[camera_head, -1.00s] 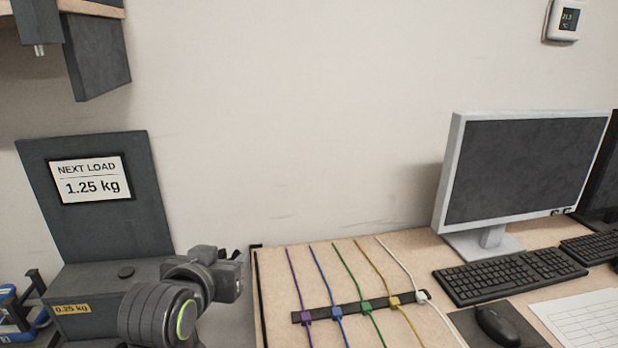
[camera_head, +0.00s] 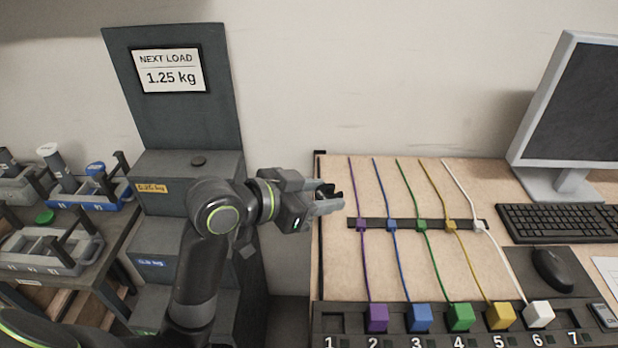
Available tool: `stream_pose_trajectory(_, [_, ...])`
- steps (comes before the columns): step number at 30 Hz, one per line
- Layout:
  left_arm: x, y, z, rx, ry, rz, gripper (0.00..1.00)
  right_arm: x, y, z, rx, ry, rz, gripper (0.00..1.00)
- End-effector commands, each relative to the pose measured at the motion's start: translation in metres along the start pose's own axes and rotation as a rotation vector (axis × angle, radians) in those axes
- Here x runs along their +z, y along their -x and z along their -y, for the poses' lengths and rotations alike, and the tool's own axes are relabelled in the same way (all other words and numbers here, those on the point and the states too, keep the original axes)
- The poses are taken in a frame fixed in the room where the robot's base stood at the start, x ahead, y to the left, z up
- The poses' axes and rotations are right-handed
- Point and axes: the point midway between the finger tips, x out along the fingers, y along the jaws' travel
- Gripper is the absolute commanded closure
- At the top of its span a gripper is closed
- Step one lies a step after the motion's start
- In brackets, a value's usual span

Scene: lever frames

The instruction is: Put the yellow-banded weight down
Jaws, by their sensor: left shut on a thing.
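My left gripper (camera_head: 330,200) is over the left edge of the cable board, its fingers pointing right. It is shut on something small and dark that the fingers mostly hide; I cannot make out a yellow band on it. A grey stepped stand (camera_head: 190,182) is left of the gripper, partly behind my left arm. Its upper step has a yellow 0.25 kg label (camera_head: 152,188), and a lower step has a blue label (camera_head: 152,263). My right gripper is not in view.
A sign (camera_head: 170,72) on the stand's back panel reads NEXT LOAD 1.25 kg. The cable board (camera_head: 335,255) has coloured cables and blocks in numbered slots. Keyboard (camera_head: 560,223), mouse (camera_head: 552,268) and monitor (camera_head: 575,105) are at right. Trays (camera_head: 45,258) are on a left table.

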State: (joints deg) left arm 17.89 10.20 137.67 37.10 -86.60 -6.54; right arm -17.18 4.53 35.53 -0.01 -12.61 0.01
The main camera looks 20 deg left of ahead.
Motion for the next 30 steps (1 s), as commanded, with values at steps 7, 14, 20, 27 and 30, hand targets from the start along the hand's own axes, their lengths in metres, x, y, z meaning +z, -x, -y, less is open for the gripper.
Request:
stream_pose_trajectory(7, [0.014, -0.012, -0.026, 0.233, -0.092, 0.001, 0.86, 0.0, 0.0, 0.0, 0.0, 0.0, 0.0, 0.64])
stream_pose_trajectory(14, [0.028, -0.026, -0.057, 0.497, -0.198, -0.003, 0.86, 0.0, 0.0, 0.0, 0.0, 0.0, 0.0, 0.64])
stream_pose_trajectory(20, [0.039, -0.035, -0.081, 0.697, -0.284, -0.005, 0.86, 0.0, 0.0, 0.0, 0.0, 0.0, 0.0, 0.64])
stream_pose_trajectory(27, [0.044, -0.039, -0.091, 0.786, -0.326, -0.004, 0.86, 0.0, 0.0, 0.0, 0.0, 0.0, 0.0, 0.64])
stream_pose_trajectory(30, [0.045, -0.039, -0.09, 0.787, -0.326, -0.003, 0.86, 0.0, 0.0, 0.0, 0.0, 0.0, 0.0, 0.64])
